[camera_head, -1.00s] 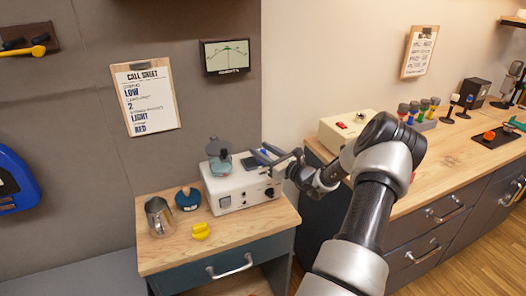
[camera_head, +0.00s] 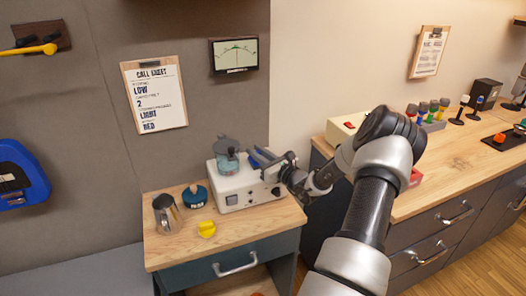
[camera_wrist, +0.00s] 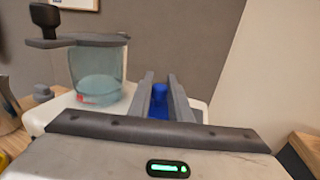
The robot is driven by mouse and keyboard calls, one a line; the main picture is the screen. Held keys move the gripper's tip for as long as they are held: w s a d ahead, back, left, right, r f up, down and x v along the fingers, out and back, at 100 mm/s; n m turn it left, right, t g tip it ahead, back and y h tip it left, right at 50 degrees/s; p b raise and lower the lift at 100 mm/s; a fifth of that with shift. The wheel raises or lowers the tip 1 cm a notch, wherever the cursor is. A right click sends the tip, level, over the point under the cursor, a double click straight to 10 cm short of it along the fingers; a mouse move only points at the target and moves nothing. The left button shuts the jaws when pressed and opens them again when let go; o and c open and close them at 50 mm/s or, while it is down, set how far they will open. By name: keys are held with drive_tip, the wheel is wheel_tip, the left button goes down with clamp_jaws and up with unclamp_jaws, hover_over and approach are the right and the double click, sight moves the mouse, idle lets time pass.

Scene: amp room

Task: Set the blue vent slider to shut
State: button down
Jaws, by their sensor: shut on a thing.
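The blue vent slider (camera_wrist: 159,98) shows as a small blue piece between my fingers in the wrist view, on top of the white machine (camera_wrist: 70,104). In the head view, this white machine (camera_head: 231,190) stands on a small wooden-topped cabinet. My gripper (camera_head: 258,156) reaches in from the right over the machine's top right side. In the wrist view, my gripper (camera_wrist: 160,85) is shut on the blue slider. The fingers hide much of the slider and its track, so its exact setting cannot be read.
A clear bluish jar (camera_head: 228,160) stands on the machine, left of my gripper. A metal pitcher (camera_head: 166,214), a blue round pot (camera_head: 194,197) and a yellow object (camera_head: 207,229) sit on the cabinet (camera_head: 268,224). A long counter (camera_head: 437,167) is at the right.

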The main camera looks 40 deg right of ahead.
drive_tip(key=shift+a, duration=0.25)
drive_tip(key=c, duration=1.6)
unclamp_jaws()
drive_tip(key=shift+w+a, duration=0.1)
drive_tip(key=shift+s, duration=0.25)
drive_tip(key=s, duration=0.5)
drive_tip(key=s+d, duration=0.1)
drive_tip(key=s, duration=1.1)
drive_tip(key=shift+d, duration=0.3)
